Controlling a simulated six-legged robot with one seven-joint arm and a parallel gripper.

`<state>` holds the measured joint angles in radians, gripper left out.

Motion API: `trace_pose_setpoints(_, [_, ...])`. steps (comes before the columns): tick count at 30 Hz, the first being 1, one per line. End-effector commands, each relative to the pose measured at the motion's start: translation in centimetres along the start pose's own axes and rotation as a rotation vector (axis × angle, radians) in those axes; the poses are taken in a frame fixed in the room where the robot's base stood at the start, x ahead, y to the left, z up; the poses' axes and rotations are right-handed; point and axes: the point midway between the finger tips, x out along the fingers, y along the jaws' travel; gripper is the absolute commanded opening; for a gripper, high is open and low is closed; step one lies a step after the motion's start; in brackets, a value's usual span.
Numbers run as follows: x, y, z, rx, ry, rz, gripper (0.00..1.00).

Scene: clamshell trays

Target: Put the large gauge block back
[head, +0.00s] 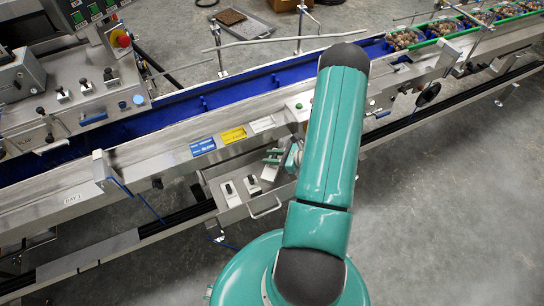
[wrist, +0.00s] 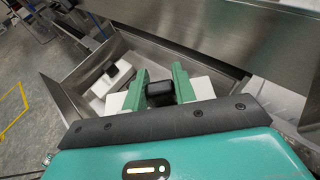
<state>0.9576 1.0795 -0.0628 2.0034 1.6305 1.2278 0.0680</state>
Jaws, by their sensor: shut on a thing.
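My gripper (head: 277,157) is at the right end of a metal tray (head: 234,214) on the near side of the conveyor. In the wrist view my gripper (wrist: 159,84) has its green fingers on both sides of a black knob. White parts of the held block (wrist: 201,88) show beside both fingers, so I take it for the large gauge block. In the head view a white block (head: 269,173) shows just below the fingers. Whether it touches the tray floor is hidden. Another white block with a black knob (wrist: 112,76) sits in the tray, left of the fingers.
In the head view two white blocks with dark knobs (head: 230,192) (head: 253,184) stand in the tray's left and middle. The metal conveyor rail with blue, yellow and white labels (head: 233,135) runs behind. The tray's front handle (head: 265,207) sticks out over grey floor.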

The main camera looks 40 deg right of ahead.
Motion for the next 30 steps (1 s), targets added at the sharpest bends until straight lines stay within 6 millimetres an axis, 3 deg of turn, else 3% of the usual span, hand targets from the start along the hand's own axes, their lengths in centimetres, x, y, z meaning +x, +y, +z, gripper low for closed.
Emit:
trace_pose_setpoints(14, [0.40, -0.03, -0.99, -0.001, 0.000, -0.001, 0.00])
trace_pose_setpoints(15, [0.40, -0.01, -1.01, -0.001, 0.000, 0.000, 0.33])
trace_pose_setpoints(18, [0.40, -0.01, -1.00, 0.000, 0.000, 0.000, 0.49])
trace_pose_setpoints(30, [0.13, 0.00, -0.26, -0.001, 0.000, 0.000, 0.49])
